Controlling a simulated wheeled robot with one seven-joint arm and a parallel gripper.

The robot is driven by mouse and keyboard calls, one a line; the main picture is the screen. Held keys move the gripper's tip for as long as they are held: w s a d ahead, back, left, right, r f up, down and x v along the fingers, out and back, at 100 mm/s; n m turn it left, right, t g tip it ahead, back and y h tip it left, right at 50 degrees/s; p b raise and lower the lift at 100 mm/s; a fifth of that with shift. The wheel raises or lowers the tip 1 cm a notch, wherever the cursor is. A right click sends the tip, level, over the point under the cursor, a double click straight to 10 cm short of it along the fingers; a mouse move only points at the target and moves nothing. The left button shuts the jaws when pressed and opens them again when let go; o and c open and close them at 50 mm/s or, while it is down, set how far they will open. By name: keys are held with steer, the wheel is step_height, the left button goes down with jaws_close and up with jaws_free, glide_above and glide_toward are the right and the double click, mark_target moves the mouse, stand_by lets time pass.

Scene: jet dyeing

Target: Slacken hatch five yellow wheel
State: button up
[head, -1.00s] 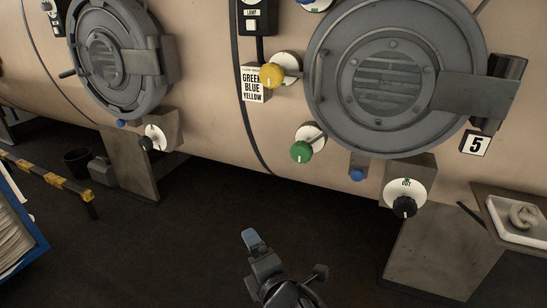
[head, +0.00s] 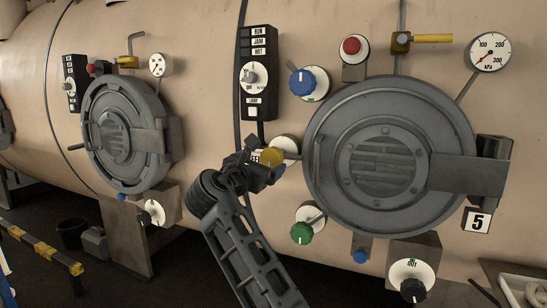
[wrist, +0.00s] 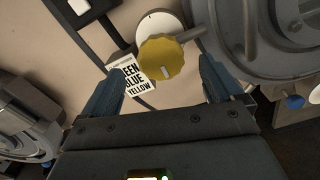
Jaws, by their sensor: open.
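The yellow wheel (head: 271,157) sits on a white dial plate (head: 288,146) at the left edge of hatch five (head: 385,165), which bears the number 5 plate (head: 477,220). In the wrist view the scalloped yellow wheel (wrist: 168,58) with a pale index mark lies ahead of and between my fingers. My gripper (head: 264,168) is beside the wheel in the head view and partly covers it. In the wrist view my gripper (wrist: 168,88) is open, with blue fingers apart. I cannot tell whether a finger touches the wheel.
A blue wheel (head: 309,83) is above and a green wheel (head: 302,232) below. The hatch's grey rim and a handle rod (wrist: 250,28) are close on the right. The GREEN BLUE YELLOW label (wrist: 135,77) is at the left finger.

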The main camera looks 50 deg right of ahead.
mark_target(269, 158)
steer(key=x, duration=0.7)
steer(key=shift+w+d+p, duration=0.1)
steer(key=shift+d+p, duration=0.15)
steer(key=shift+p, duration=0.1)
steer(key=c, duration=1)
steer(key=shift+o, duration=0.2)
